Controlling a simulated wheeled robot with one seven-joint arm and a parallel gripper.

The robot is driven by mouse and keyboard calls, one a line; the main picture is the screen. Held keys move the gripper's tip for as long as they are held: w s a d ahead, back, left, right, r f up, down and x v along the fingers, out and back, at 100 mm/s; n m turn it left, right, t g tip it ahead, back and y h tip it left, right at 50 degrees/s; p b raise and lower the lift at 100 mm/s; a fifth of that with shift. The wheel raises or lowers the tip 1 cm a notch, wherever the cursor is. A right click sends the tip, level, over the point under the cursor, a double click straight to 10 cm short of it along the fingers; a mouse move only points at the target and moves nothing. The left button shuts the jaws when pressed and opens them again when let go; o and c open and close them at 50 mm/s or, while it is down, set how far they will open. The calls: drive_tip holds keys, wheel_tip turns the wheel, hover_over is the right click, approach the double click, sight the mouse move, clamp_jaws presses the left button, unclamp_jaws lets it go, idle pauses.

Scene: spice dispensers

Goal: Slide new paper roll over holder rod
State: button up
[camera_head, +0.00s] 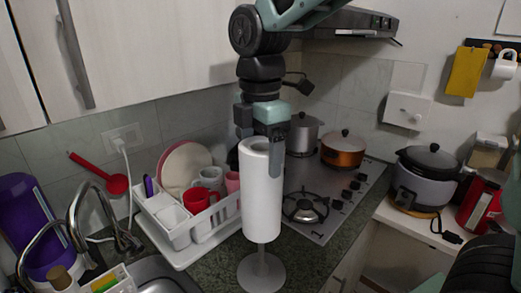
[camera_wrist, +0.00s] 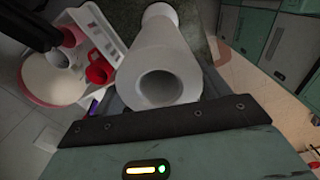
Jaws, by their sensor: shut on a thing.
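The white paper roll (camera_head: 262,200) stands upright in the middle of the head view. In the wrist view, the roll (camera_wrist: 165,62) shows its open top end. My gripper (camera_head: 264,162) is at the roll's top and shut on it, with one finger along its near right side. The other finger is largely hidden. A short length of the holder's rod (camera_head: 261,250) shows between the roll's bottom and the base. I cannot tell whether the rod is inside the roll; none sticks out on top.
A white dish rack (camera_head: 189,234) with plates and a red mug (camera_head: 197,199) stands close on the left. The stove burner (camera_head: 305,205) and an orange pot (camera_head: 343,149) are on the right. The sink tap (camera_head: 85,205) is at the far left.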

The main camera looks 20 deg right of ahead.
wheel_tip(320, 180, down, 16)
drive_tip(key=b, duration=0.9)
drive_tip(key=shift+b, duration=0.3)
idle(4.7)
drive_tip(key=shift+r, duration=0.2)
drive_tip(key=o, duration=1.4)
wheel_tip(320, 180, up, 17)
drive_tip(key=shift+r, duration=0.2)
